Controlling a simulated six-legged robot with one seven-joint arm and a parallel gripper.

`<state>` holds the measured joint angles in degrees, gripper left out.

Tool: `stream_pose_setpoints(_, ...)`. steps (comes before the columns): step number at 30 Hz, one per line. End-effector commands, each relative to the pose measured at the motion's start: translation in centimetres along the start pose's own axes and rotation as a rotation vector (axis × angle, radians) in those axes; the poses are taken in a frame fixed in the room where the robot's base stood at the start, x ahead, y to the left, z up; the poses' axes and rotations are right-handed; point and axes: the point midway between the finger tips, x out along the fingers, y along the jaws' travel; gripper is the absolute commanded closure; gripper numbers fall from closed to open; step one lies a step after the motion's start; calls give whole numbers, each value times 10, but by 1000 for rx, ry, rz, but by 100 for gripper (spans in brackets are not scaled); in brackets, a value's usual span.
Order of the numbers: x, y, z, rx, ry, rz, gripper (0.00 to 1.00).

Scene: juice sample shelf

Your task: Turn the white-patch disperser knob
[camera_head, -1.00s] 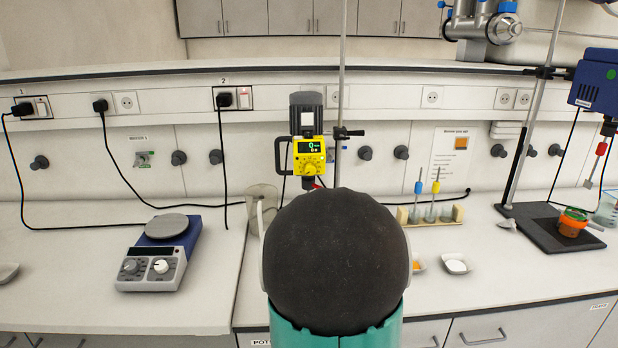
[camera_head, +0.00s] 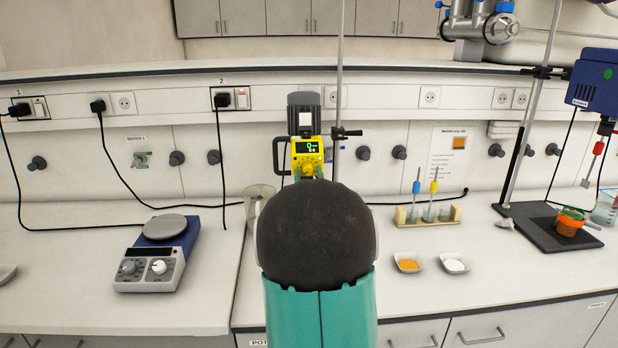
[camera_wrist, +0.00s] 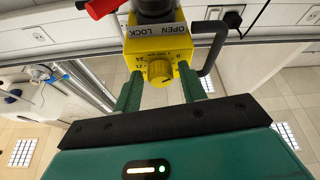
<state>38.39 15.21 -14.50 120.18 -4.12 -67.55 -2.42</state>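The yellow and dark grey disperser (camera_head: 306,150) hangs on a vertical rod behind my arm in the head view, with a white patch (camera_head: 305,118) on its upper body and a lit display. My gripper (camera_wrist: 159,80) is open, with one green finger on each side of the knob in the wrist view. I cannot tell whether either finger touches it.
A hotplate stirrer (camera_head: 158,256) stands on the left bench. A tube rack (camera_head: 428,216) and two small dishes, one with orange powder (camera_head: 407,262), stand right of my arm. A blue device (camera_head: 596,82) hangs at the right above an orange vessel (camera_head: 569,223).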

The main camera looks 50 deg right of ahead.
Motion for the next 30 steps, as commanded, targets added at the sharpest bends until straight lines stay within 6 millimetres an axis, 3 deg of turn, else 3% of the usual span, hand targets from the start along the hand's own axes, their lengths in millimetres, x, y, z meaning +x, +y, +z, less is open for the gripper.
stream_pose_setpoints(1, 0, 0, 0, 0, 0, 0, 69)
stream_pose_setpoints(5, 0, 0, 0, 0, 0, 0, 95)
stream_pose_setpoints(6, 0, 0, 0, 0, 0, 0, 96)
stream_pose_setpoints(17, 0, -1, 0, 47, -1, 19, 96)
stream_pose_setpoints(30, 0, -5, -1, 339, -11, 137, 96)
